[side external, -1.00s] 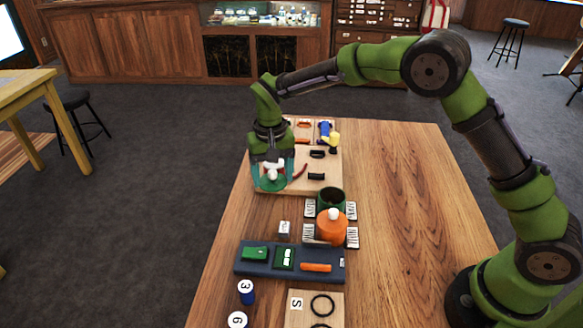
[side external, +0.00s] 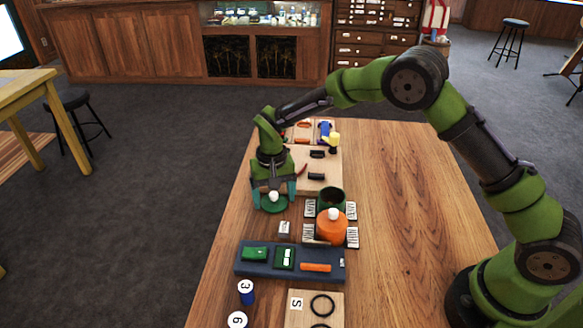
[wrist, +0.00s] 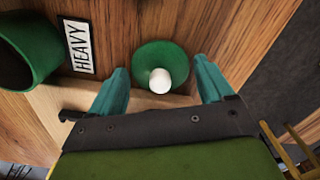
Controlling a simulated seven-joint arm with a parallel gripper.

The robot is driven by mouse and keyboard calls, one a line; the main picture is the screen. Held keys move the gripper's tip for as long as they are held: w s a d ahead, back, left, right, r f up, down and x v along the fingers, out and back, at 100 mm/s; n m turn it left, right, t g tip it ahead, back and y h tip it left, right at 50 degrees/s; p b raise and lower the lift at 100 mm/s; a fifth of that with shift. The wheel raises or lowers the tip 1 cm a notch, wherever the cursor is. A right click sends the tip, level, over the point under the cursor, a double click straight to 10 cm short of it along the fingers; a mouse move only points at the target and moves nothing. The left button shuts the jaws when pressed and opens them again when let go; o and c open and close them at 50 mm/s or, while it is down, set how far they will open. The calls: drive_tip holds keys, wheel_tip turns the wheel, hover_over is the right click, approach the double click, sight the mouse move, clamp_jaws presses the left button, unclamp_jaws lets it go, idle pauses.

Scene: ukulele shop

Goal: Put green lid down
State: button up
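The green lid (side external: 273,207) is a round disc with a white knob, lying knob up on the wooden table near the pale board's edge. In the wrist view the lid (wrist: 160,50) shows with its knob between my fingers. My gripper (side external: 274,202) is directly above it, pointing down. Its teal fingers (wrist: 161,66) are spread wide, with gaps on both sides of the knob. The open green pot (side external: 331,196) stands to the right of the lid; it also shows in the wrist view (wrist: 32,45).
An orange pot (side external: 332,229) with a white knob stands in front of the green pot, with label cards around both. A small white-topped block (side external: 284,228) and a dark blue tray (side external: 240,264) lie nearer the camera. The pale board (side external: 318,187) lies behind. The table's right side is clear.

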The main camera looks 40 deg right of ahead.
drive_tip(key=shift+o, duration=1.1)
wheel_tip(320, 180, up, 12)
wheel_tip(320, 180, up, 6)
drive_tip(key=r+t, duration=0.1)
hover_over(274, 193)
drive_tip(key=s+d, duration=0.3)
drive_tip(key=s+d+r+t+y, duration=0.25)
drive_tip(key=s+r, duration=0.35)
drive_tip(key=s, duration=0.3)
drive_tip(key=s+d+t, duration=0.3)
drive_tip(key=s+d, duration=0.1)
drive_tip(key=s, duration=1)
drive_tip(key=shift+d+f+n+t, duration=0.15)
drive_tip(key=shift+f+n+t, duration=0.2)
drive_tip(key=shift+f, duration=0.1)
